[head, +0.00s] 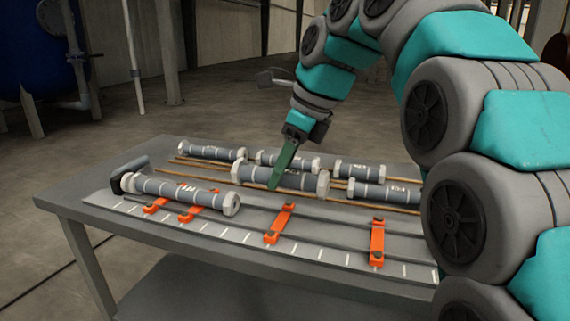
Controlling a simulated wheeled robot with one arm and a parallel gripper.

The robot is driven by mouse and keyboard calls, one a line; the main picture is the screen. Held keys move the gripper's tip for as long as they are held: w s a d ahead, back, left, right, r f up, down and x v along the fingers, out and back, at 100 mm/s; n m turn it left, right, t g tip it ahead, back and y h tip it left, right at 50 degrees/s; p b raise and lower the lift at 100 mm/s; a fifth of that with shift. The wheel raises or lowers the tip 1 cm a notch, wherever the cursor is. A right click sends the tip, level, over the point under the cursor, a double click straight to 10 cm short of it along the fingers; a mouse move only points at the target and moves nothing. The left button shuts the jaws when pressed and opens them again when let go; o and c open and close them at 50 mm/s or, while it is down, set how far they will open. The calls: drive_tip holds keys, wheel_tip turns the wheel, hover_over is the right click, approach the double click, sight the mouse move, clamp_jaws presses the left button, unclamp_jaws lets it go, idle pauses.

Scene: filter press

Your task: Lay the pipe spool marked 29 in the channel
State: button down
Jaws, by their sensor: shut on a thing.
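My gripper (275,185) reaches down with a green finger across the middle of a grey pipe spool with white end flanges (305,182). It is shut on this spool, which is at the wooden rails; the finger hides part of its face, and I cannot read its number or see whether it is lifted. The channel (335,221) is a grey track with orange clamps along the front of the table. Another spool (160,188) lies at its left end, near a dark end block (127,172). I cannot tell which spool is marked 29.
Several spools lie on the wooden rails behind, at back left (205,151), back middle (270,158), back right (360,171) and front right (370,190). Orange clamps (279,224) cross the track, one farther right (377,243). The track's middle and right hold no spool.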

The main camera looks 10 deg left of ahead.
sight(297, 173)
drive_tip(key=shift+f+b, duration=1.05)
drive_tip(key=shift+f, duration=1.05)
drive_tip(key=shift+f+p, duration=0.5)
drive_tip(key=shift+f, duration=0.9)
drive_tip(key=shift+c, duration=2.2)
unclamp_jaws()
drive_tip(key=shift+d, duration=0.1)
drive_tip(key=shift+v, duration=3.9)
